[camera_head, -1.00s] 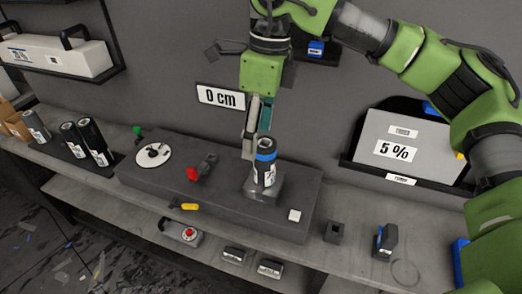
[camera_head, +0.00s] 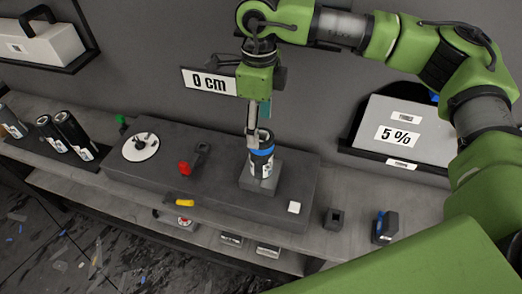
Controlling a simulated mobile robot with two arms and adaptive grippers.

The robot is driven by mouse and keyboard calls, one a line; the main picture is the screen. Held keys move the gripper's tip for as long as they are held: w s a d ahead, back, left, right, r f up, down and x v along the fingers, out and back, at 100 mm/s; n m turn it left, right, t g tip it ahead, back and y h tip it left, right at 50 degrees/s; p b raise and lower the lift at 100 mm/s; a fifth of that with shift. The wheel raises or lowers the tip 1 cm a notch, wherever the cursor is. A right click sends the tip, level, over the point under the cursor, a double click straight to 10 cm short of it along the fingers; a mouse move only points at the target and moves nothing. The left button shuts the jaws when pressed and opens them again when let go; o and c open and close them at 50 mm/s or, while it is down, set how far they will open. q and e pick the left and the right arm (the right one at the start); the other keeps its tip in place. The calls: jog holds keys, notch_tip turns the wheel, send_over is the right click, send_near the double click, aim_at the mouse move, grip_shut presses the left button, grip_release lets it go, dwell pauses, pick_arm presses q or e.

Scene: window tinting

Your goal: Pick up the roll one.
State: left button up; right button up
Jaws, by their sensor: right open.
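A dark roll with a blue band and a white label (camera_head: 261,165) stands upright in a grey holder on the dark raised block. Several black rolls with white labels (camera_head: 72,132) lean on the shelf at the far left; I cannot read which is roll one. My right gripper (camera_head: 257,128) points down just above and behind the blue-banded roll. It is open, with its fingers at the roll's top rim; whether they touch it is unclear. My left gripper is out of view.
A black cup (camera_head: 334,219) and a dark blue-topped device (camera_head: 385,226) stand right.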

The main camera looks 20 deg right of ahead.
aim_at(261, 136)
jog(key=shift+d+f+p, duration=0.2)
jog(key=shift+f+p, duration=0.55)
jog(key=shift+p, duration=0.2)
notch_tip(261, 136, down, 3)
jog(key=shift+p, duration=0.6)
jog(key=shift+f, duration=0.15)
grip_shut()
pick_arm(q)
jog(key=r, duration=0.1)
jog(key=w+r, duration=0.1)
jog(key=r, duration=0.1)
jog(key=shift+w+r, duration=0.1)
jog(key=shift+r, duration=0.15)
